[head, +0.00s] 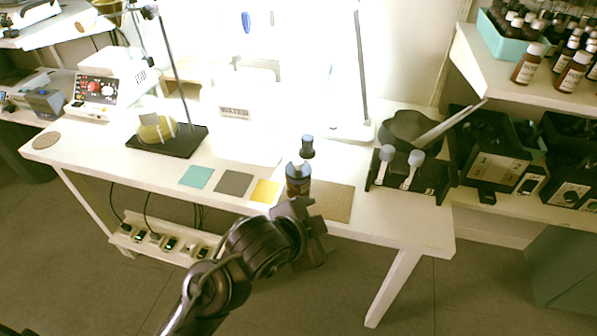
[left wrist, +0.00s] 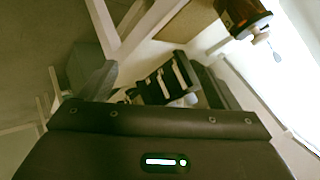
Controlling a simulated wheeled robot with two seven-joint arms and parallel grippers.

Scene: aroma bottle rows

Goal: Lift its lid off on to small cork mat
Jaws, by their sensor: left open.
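A dark brown bottle (head: 298,187) stands near the front edge of the white table, with a pale piece at its top. A second small dark bottle with a grey-blue top (head: 307,146) stands just behind it. A square tan cork-like mat (head: 335,203) lies right of the front bottle. My left gripper (head: 315,232) is open and empty at the table's front edge, just in front of the bottle, partly covering the mat's near side. My right gripper is out of view.
Teal (head: 196,177), grey (head: 234,183) and yellow (head: 265,192) squares lie left of the bottle. A black rack (head: 408,178) with pale-topped pieces stands right of the mat. A round cork-coloured mat (head: 46,140) lies at the far left. A stand (head: 167,142) is behind the squares.

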